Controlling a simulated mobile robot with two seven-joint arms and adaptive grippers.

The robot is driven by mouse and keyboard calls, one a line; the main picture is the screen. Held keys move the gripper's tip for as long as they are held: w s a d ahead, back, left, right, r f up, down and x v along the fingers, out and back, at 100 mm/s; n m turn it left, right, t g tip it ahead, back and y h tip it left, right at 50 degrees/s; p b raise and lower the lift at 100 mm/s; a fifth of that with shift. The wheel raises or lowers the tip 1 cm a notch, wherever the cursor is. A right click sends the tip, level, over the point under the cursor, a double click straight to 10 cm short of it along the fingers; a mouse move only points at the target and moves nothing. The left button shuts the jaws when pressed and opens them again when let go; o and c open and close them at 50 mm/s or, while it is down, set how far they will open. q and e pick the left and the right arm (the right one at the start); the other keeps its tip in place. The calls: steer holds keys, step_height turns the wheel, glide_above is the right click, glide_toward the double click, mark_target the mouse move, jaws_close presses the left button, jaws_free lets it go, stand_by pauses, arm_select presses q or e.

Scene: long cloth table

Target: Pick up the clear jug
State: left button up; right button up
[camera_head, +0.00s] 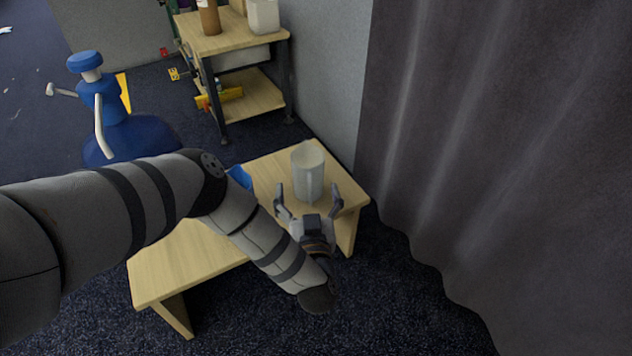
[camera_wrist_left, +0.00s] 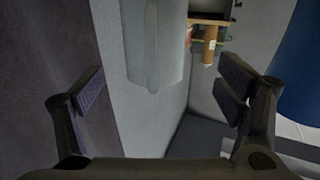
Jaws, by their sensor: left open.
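The clear jug (camera_head: 308,170) stands upright on the right end of the long wooden table (camera_head: 185,265). My left gripper (camera_head: 308,196) is open on the near side of the jug, with a finger toward each side and nothing held. In the left wrist view the jug (camera_wrist_left: 140,40) fills the top middle, with its handle strip facing me. There the open fingers of the left gripper (camera_wrist_left: 162,88) stand apart to the left and right, below the jug. I cannot tell whether they touch it. My right gripper is not in view.
A blue object (camera_head: 239,177) lies on the table behind my left arm, partly hidden. A dark curtain (camera_head: 480,130) hangs to the right, and a grey wall (camera_head: 325,80) stands behind. A wooden shelf unit (camera_head: 230,40) with a brown bottle (camera_head: 209,17) stands farther back.

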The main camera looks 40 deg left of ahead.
mark_target(308, 169)
arm_select(q)
steer(key=b+x, duration=0.2)
steer(key=x, duration=0.5)
steer(key=shift+w+d+b, duration=0.15)
steer(key=shift+d+b, duration=0.1)
steer(key=shift+b, duration=0.05)
steer(key=shift+w+a+r, duration=0.1)
steer(key=shift+w+a, duration=0.05)
steer(key=shift+w, duration=0.05)
steer(key=shift+r, duration=0.1)
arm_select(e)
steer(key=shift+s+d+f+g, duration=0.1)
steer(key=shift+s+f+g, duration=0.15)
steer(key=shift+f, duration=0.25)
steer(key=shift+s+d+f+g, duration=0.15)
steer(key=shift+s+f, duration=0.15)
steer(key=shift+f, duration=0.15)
arm_select(q)
steer(key=c, duration=1.3)
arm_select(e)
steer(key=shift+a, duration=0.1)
